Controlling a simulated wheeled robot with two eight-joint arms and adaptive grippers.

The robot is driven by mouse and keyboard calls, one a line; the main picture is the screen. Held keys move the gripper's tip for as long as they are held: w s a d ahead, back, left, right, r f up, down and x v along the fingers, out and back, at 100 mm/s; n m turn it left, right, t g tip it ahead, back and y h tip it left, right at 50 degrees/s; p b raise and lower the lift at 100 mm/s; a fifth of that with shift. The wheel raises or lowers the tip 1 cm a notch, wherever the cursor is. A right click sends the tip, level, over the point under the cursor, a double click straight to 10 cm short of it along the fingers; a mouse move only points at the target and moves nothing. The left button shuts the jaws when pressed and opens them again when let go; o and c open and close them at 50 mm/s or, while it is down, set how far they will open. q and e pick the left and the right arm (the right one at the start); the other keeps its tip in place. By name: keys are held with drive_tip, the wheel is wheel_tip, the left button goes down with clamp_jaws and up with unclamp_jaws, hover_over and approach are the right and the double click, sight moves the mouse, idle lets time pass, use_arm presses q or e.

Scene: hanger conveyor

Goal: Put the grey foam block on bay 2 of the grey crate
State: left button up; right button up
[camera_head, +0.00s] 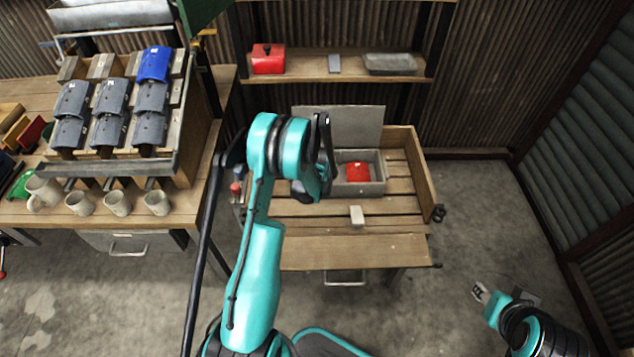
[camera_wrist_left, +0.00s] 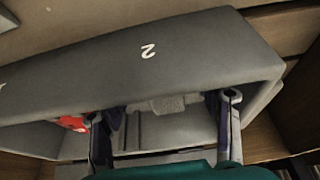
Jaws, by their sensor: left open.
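The grey crate (camera_head: 378,187) stands on the slatted bench, its tall panel at the back. In the left wrist view the panel (camera_wrist_left: 205,62) carries a 2, with part of another mark at the left edge. A small grey block (camera_wrist_left: 168,104), seemingly the foam block, lies inside the crate below the 2. My left gripper (camera_head: 316,168) is at the crate's left part and hides it in the head view. In the left wrist view the left gripper (camera_wrist_left: 170,112) is open, one finger on each side of the block. My right gripper (camera_head: 482,292) is low at the right, away from the bench.
A red object (camera_head: 357,171) lies in the crate, beside the left gripper. A small pale block (camera_head: 357,216) lies on the bench in front. A shelf (camera_head: 340,67) behind holds a red box and a grey tray. A left table holds mugs and a rack of grey pieces.

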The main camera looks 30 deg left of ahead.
use_arm(q)
drive_tip(key=p+v, duration=0.4)
drive_tip(key=v, duration=0.8)
drive_tip(key=shift+r, duration=0.25)
drive_tip(key=s+d+r+m, duration=0.1)
drive_tip(key=s+d+r, duration=0.2)
drive_tip(key=r, duration=0.2)
drive_tip(key=s+d+r+m+t+h, duration=0.1)
drive_tip(key=s+d+r, duration=0.15)
drive_tip(key=r, duration=0.35)
drive_tip(key=s+d+r+m, duration=0.1)
drive_tip(key=s+d+r, duration=0.1)
drive_tip(key=d+r, duration=0.25)
drive_tip(key=s+d+r+m, duration=0.1)
drive_tip(key=s+d+r, duration=0.1)
drive_tip(key=s, duration=0.3)
drive_tip(key=s+d+r+m+t+h, duration=0.1)
drive_tip(key=s+d+r, duration=0.1)
drive_tip(key=s, duration=0.3)
drive_tip(key=s+d+r+m+t, duration=0.1)
drive_tip(key=s+d+r, duration=0.1)
drive_tip(key=s, duration=0.3)
drive_tip(key=shift+d, duration=0.85)
